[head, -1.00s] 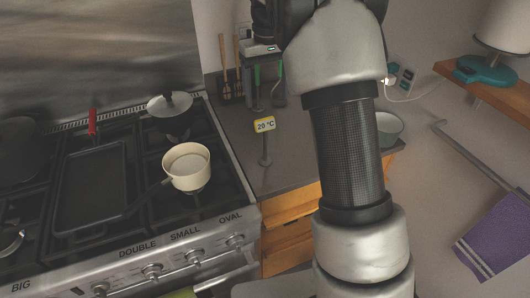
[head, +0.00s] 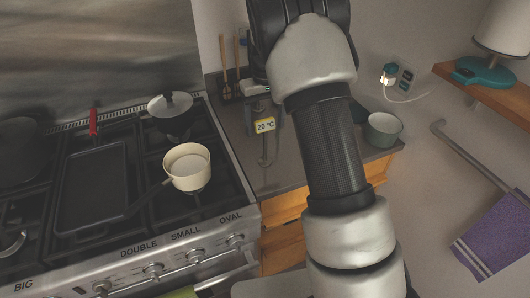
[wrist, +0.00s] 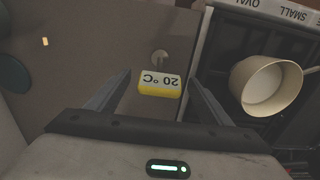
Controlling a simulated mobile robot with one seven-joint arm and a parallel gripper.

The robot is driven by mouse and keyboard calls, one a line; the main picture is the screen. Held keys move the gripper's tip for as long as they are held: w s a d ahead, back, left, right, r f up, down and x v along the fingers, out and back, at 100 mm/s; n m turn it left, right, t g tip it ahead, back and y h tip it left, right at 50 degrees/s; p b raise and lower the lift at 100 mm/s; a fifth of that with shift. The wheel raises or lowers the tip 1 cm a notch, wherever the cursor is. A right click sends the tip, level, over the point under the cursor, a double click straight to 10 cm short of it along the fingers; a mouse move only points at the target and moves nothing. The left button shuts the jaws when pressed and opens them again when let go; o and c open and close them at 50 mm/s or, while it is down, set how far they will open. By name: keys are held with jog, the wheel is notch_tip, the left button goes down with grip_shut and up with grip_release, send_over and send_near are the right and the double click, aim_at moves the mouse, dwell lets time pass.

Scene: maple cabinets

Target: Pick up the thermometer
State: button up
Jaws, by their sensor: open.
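The thermometer (head: 264,126) has a yellow-edged display reading 20 °C and stands on the grey counter right of the stove. In the wrist view its display (wrist: 160,83) appears upside down, between the two fingers and near their tips. My gripper (wrist: 159,80) is open, with a finger on each side of the display and clear space between. In the head view my arm hides much of the gripper, which is behind and around the thermometer. I cannot tell whether a finger touches it.
A cream saucepan (head: 187,167) sits on the stove, left of the thermometer. A grey-green bowl (head: 382,130) stands on the counter to the right. Wooden utensils (head: 223,68) stand behind.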

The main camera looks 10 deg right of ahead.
jog(key=shift+c, duration=0.3)
jog(key=c, duration=1.5)
jog(key=shift+o, duration=0.2)
jog(key=shift+r, duration=0.15)
